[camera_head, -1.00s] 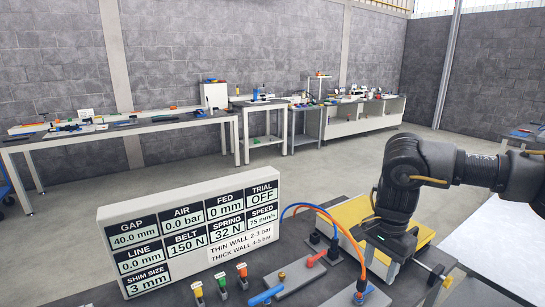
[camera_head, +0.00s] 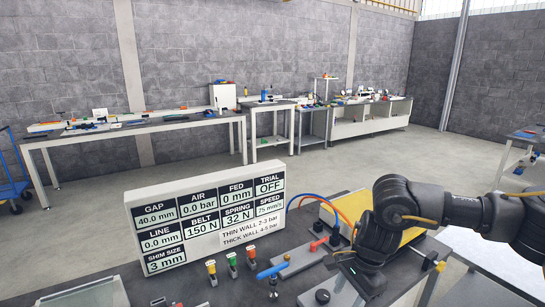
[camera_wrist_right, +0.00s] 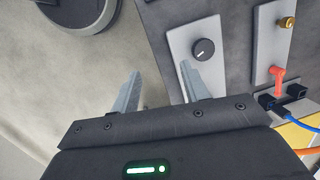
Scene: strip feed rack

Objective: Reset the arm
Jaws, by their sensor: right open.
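My right arm comes in from the right in the head view and bends down over the right side of the dark bench. My right gripper (camera_head: 352,278) hangs low near the bench's front, partly hidden by its own wrist. In the right wrist view its two grey fingers stand apart, with nothing between them (camera_wrist_right: 160,72). A light plate with a black knob (camera_wrist_right: 204,50) lies beside and beyond the right finger; the knob also shows in the head view (camera_head: 322,296). My left gripper is in neither view.
A display panel (camera_head: 206,228) stands on the bench (camera_head: 110,273). Green, orange and yellow switches, a blue lever (camera_head: 272,271), a red lever (camera_head: 317,244) and a yellow block (camera_head: 405,236) with hoses crowd it. Open floor (camera_head: 310,168) lies behind.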

